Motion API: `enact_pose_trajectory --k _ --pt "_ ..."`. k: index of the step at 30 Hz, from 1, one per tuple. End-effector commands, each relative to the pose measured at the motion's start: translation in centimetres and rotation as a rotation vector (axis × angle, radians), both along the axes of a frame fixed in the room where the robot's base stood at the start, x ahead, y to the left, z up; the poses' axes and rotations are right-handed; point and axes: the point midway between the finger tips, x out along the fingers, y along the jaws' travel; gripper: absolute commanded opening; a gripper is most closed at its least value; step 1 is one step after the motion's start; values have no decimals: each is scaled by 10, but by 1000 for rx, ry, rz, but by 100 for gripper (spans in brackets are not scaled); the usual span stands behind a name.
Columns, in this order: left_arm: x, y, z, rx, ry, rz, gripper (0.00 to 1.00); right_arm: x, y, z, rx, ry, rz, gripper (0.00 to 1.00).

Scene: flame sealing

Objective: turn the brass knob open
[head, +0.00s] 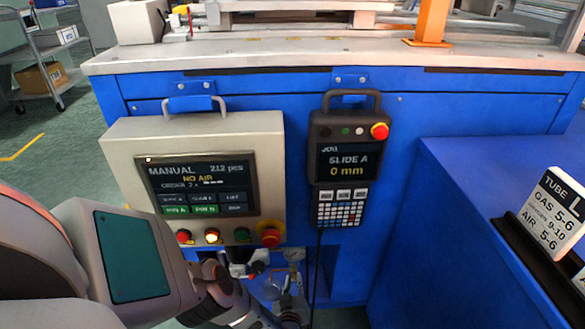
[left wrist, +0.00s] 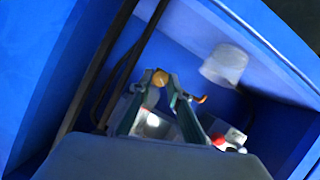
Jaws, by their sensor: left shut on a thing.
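The brass knob (left wrist: 160,78) shows as a small orange-gold round end between the tips of my left gripper (left wrist: 160,84) in the left wrist view. The two green-grey fingers are closed on it, inside a blue recess. In the head view my left arm reaches from the lower left down to the recess below the control panel. The knob cannot be made out there. The panel screen (head: 203,187) reads MANUAL and NO AIR. My right gripper is in neither view.
A round gauge (head: 295,255) and air fittings sit in the recess. A whitish cup-like part (left wrist: 225,64) and an orange lever (left wrist: 201,99) are near the fingers. A hand pendant (head: 343,160) hangs right of the panel, its dark cable running down past the recess.

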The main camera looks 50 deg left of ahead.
Motion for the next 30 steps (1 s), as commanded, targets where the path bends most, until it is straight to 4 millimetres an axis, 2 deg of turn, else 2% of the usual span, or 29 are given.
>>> enact_pose_trajectory --k 15,30 --pt "-6 1 -6 -258 -295 1 0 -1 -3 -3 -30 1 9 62" --pt "-6 0 -6 -336 -383 -1 0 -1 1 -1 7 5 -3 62"
